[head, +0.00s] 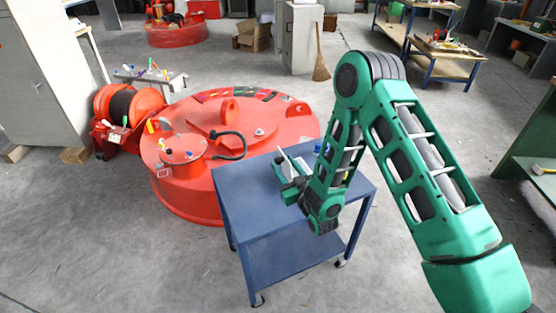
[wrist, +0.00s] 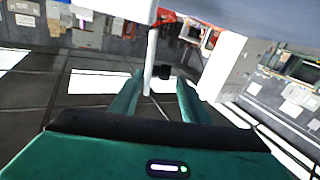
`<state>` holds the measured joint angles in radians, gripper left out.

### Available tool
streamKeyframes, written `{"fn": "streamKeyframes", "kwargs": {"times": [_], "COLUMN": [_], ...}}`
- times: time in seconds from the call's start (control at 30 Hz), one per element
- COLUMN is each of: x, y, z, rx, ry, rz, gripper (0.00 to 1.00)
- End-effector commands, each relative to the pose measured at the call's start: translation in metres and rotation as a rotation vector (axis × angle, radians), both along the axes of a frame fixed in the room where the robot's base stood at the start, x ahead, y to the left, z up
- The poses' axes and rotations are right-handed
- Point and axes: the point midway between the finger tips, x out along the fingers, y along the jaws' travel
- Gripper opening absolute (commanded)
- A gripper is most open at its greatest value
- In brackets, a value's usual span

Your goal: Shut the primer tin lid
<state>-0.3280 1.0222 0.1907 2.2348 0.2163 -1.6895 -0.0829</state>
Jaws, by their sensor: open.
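A thin white panel (head: 285,159) stands up over the blue cart's top, close to my gripper. It may be the tin's lid, but I cannot make out the tin itself, which my arm may partly hide. My gripper (head: 286,173) is open, low over the cart's top. In the wrist view a white upright edge (wrist: 151,60) shows between the fingers of my gripper (wrist: 159,85), with a small dark piece (wrist: 162,72) beside it. I cannot tell whether a finger touches the panel.
The blue cart (head: 240,191) stands beside a large red lifting magnet (head: 181,206). A small blue item (head: 318,147) is on the cart behind my arm. A red cable reel (head: 104,104) stands at the left. The cart's front left top is bare.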

Motion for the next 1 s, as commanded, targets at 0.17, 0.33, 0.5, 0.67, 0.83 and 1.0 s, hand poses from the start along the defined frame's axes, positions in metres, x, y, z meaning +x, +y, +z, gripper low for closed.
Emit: {"fn": "streamKeyframes", "kwargs": {"times": [0.17, 0.33, 0.5, 0.67, 0.83, 1.0], "x": [0.024, 0.036, 0.039, 0.039, 0.039, 0.039], "y": [0.012, 0.017, 0.019, 0.019, 0.019, 0.022], "z": [0.001, 0.000, 0.000, 0.000, 0.000, 0.000], "rx": [-0.001, 0.000, -0.001, -0.001, -0.001, 0.000], "ry": [-0.003, 0.000, 0.000, 0.000, 0.000, 0.002], "rz": [0.000, 0.000, 0.000, 0.000, 0.000, 0.003], "gripper": [0.42, 0.42, 0.42, 0.42, 0.07, 0.07]}}
